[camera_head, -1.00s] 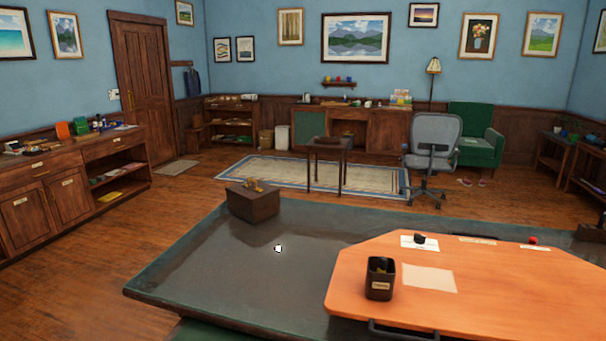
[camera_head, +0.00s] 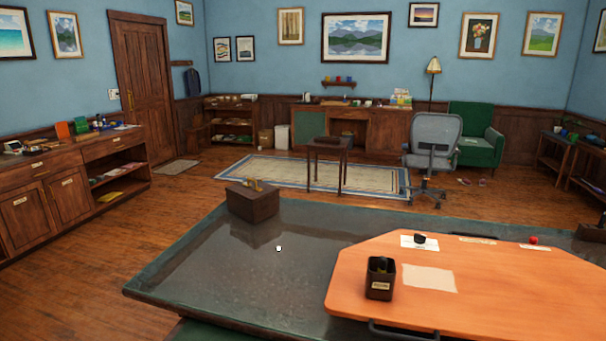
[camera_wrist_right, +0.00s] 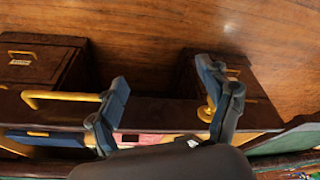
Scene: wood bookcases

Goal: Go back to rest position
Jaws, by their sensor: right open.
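My right gripper (camera_wrist_right: 170,108) shows only in the right wrist view, with its two dark blue-grey fingers spread apart and nothing between them. Dark wooden furniture with yellow handles (camera_wrist_right: 65,97) lies behind the fingers in that view. How far the fingers are from it I cannot tell. Neither of my grippers shows in the head view, and my left gripper is in no view.
A dark green-grey table (camera_head: 215,270) fills the front, with a wooden box (camera_head: 252,201) at its far corner. An orange tray-like board (camera_head: 490,295) carries a black cup (camera_head: 380,278) and small items. Open wood floor (camera_head: 110,260) lies at left; a grey chair (camera_head: 432,150) stands beyond.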

